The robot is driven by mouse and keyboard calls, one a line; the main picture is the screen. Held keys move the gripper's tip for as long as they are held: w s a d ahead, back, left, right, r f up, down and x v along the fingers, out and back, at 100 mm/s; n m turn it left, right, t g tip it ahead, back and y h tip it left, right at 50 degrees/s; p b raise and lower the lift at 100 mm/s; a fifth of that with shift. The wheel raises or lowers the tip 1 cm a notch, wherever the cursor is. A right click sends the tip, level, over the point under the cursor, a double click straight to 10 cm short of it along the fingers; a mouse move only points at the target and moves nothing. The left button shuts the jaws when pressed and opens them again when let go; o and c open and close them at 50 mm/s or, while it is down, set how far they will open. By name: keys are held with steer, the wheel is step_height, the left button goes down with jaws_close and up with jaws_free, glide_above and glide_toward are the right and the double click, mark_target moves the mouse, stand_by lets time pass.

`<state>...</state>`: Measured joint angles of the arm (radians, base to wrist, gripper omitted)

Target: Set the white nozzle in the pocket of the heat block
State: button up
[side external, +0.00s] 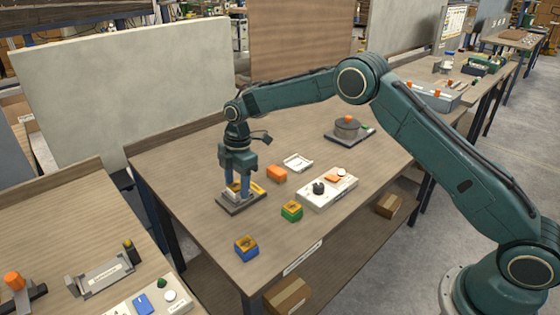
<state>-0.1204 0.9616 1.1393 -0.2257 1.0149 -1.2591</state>
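My gripper (243,184) points straight down over a dark-based fixture (243,207) on the left part of the table. Its two blue fingers stand apart, one on each side of a small yellow-gold piece low on the fixture. Pale and yellow parts show around the fingertips, too small to name. I cannot tell whether the fingers touch anything. No white nozzle can be made out clearly; it may be hidden at the fingers. I cannot tell for sure which part is the heat block or its pocket.
Right of the fixture are an orange block (277,173), a white open tray (298,162) and a white control box (313,202) with a black knob. Green (291,213) and blue (246,250) based blocks stand nearer the front. A round dark device (347,131) stands behind.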

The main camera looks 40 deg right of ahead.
steer(key=shift+o, duration=0.6)
steer(key=shift+r, duration=0.1)
step_height(320, 180, up, 14)
steer(key=d, duration=0.1)
steer(key=shift+d+f, duration=0.2)
steer(key=shift+d, duration=0.15)
stand_by(0.4)
